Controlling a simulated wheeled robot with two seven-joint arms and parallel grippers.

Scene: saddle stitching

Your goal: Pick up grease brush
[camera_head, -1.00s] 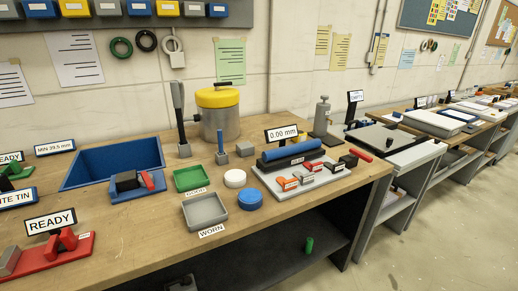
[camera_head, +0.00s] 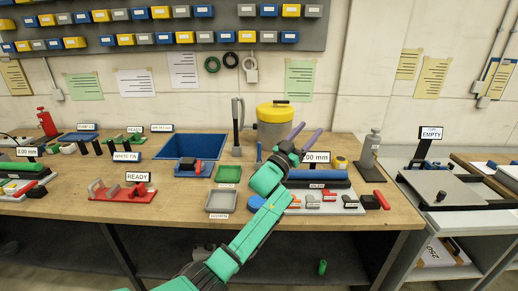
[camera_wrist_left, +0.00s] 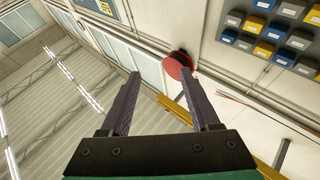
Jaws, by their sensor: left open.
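My left gripper (camera_head: 309,131) is raised over the workbench with its purple fingers apart and nothing between them. It also shows open in the left wrist view (camera_wrist_left: 162,76), pointing up at the wall and ceiling. A slim blue-handled tool (camera_head: 259,151) stands upright at the back of the bench, left of the gripper. A taller grey tool (camera_head: 238,122) stands upright further left. I cannot tell for sure which of these is the grease brush. My right gripper is not in view.
The yellow-lidded pot (camera_head: 275,112) stands behind the blue tool. A blue bin (camera_head: 190,146), green tray (camera_head: 228,174) and grey tray (camera_head: 221,201) lie left of my arm. A blue roller (camera_head: 325,181) and small stamp-like blocks (camera_head: 312,201) are right. The bench's front strip (camera_head: 170,210) is clear.

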